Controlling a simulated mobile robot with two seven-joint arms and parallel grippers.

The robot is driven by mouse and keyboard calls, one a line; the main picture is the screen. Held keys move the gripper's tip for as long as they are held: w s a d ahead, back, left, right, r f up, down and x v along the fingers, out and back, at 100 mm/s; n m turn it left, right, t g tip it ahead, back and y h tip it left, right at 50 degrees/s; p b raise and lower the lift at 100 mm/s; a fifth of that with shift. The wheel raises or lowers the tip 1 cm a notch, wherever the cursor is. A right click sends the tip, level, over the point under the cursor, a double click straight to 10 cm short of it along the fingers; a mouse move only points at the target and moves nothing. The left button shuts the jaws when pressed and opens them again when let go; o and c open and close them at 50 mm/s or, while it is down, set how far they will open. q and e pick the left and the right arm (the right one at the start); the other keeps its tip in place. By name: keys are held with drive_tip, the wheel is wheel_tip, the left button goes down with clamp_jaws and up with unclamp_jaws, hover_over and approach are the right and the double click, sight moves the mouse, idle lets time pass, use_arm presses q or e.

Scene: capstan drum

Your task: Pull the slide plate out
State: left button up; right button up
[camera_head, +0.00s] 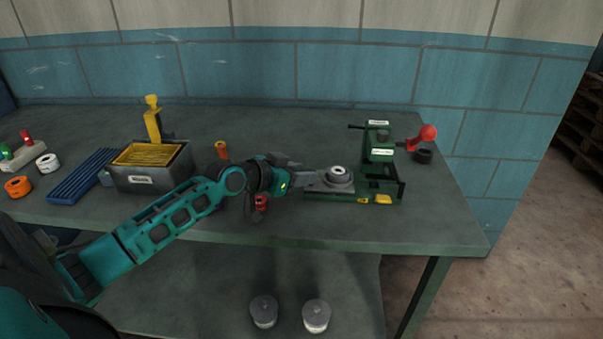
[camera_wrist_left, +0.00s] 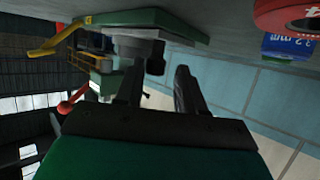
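The green machine (camera_head: 378,150) stands near the right end of the bench. Its grey slide plate (camera_head: 318,187) lies at the left of the green base, with a round grey part with a pale centre (camera_head: 338,174) on it. My left gripper (camera_head: 308,179) is at the plate's left end. In the left wrist view my left gripper (camera_wrist_left: 163,70) has its fingers apart. A small dark knob (camera_wrist_left: 156,62) under the machine's near end shows between the fingertips, with a gap on the right finger's side. My right gripper is not in view.
A red-ball lever (camera_head: 428,133) sticks out at the machine's right. A dark bin (camera_head: 150,175) with a yellow grid, a blue ribbed tray (camera_head: 82,176) and several coloured rolls stand at the left. A small red roll (camera_head: 261,202) lies near my left wrist. The bench front right is clear.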

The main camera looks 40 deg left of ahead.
use_arm(q)
drive_tip(key=shift+o, duration=0.8)
drive_tip(key=shift+d, duration=0.1)
drive_tip(key=p+v, duration=0.1)
drive_tip(key=v, duration=1.1)
drive_tip(key=shift+s, duration=0.4)
drive_tip(key=shift+r, duration=0.15)
